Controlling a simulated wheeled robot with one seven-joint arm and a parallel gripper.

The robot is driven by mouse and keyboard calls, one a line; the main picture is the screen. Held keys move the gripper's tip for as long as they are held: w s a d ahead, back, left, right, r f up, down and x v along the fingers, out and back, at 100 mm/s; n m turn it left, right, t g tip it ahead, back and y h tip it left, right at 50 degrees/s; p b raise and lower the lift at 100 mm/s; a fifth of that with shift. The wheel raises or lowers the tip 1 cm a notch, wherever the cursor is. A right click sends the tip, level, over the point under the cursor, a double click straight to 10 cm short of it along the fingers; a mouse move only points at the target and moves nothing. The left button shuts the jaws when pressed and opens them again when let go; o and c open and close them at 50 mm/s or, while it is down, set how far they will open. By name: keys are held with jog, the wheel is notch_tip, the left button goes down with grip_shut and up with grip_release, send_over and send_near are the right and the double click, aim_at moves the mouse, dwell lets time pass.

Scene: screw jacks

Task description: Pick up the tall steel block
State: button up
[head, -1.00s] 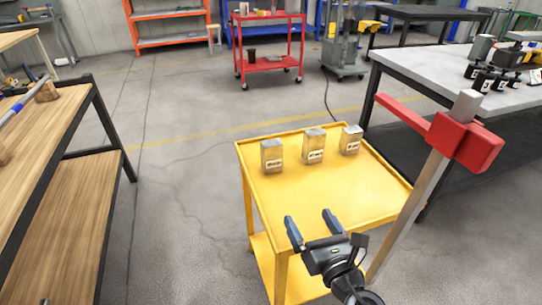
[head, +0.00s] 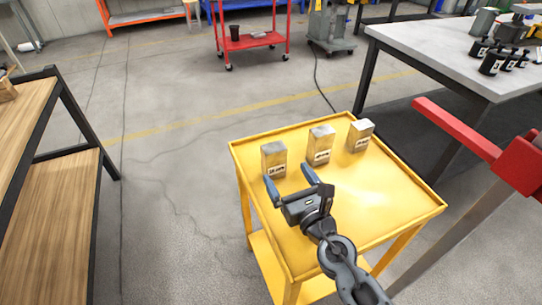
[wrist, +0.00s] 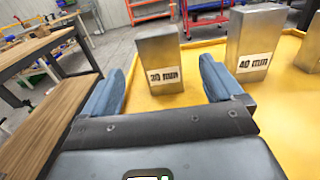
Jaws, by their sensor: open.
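Three grey steel blocks stand upright in a row on the yellow cart top (head: 375,205). The left block (head: 274,158), labelled 30 mm in the wrist view (wrist: 160,52), stands ahead of my gripper. The middle block (head: 320,143) is labelled 40 mm in the wrist view (wrist: 250,35). The right block (head: 360,134) is cut off at the wrist view's right edge (wrist: 312,45), its label unreadable. I cannot tell which is tallest. My gripper (head: 289,178) is open and empty, its blue-grey fingers pointing at the left block, with the block between them as seen by the wrist camera.
The cart has a raised yellow rim; its right and front top is clear. A red clamp-like bar on a steel post (head: 455,130) stands at the right. A wooden bench (head: 50,200) is at the left, and a grey-topped table (head: 440,55) with black items is at the back right.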

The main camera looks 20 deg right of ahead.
aim_at(277, 158)
jog(key=w, duration=0.6)
jog(key=shift+w, duration=0.3)
grip_shut()
jog(key=shift+r, duration=0.15)
dwell(0.7)
